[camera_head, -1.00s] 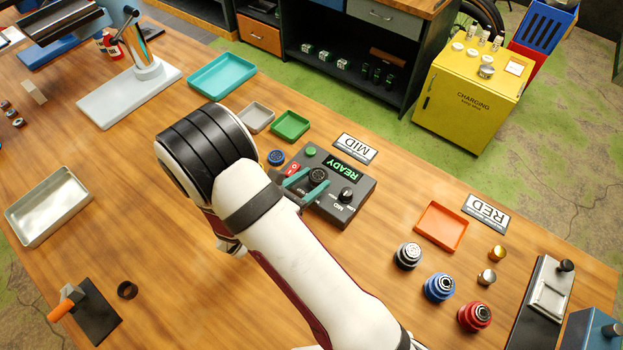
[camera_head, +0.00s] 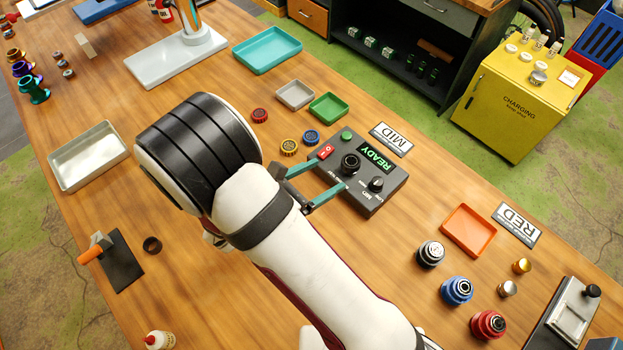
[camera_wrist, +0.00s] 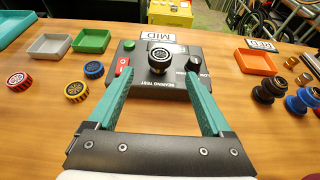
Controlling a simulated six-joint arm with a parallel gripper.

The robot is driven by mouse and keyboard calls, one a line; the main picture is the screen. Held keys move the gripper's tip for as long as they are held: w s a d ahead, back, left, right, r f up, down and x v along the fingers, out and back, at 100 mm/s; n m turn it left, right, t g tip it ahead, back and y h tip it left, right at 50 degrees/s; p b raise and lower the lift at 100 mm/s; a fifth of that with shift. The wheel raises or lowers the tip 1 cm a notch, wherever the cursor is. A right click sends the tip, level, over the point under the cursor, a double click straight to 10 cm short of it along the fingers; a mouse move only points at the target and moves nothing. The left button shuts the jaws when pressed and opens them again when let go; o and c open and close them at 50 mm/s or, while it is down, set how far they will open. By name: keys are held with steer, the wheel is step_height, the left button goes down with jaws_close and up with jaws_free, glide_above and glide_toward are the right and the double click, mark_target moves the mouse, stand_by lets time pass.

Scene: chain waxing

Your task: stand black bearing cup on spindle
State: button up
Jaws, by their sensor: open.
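The black bearing cup (camera_head: 350,163) stands upright on top of the dark bearing test box (camera_head: 372,197). It also shows in the wrist view (camera_wrist: 159,52), upright near the box's middle. The spindle is hidden under the cup. My gripper (camera_head: 328,176) is open, its teal fingers apart and empty, on the near-left side of the cup. In the wrist view my gripper's fingertips (camera_wrist: 157,74) reach the near edge of the box on either side, with the cup beyond them and clear of both.
The box has a lit READY display (camera_head: 378,157), a green button (camera_head: 347,135), a red switch (camera_head: 326,151) and a black knob (camera_head: 376,184). An orange tray (camera_head: 468,230) is at right.

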steer(key=v, duration=0.4)
steer(key=s+d+r+m+g, duration=0.4)
steer(key=s+d+m+g, duration=0.1)
steer(key=d+m, duration=0.25)
steer(key=s+d+r+m+g, duration=0.35)
steer(key=d+m+g, duration=0.2)
steer(key=m, duration=0.35)
steer(key=s+a+r+m+y, duration=0.1)
steer(key=s+a+m+y, duration=0.1)
steer(key=s+m+y, duration=0.3)
steer(key=s+a+r+m+y, duration=0.2)
steer(key=s+m+y, duration=0.2)
steer(key=m, duration=0.7)
steer(key=shift+s+a+r+t+y, duration=0.3)
steer(key=shift+s+t+y, duration=0.15)
steer(key=shift+y, duration=0.65)
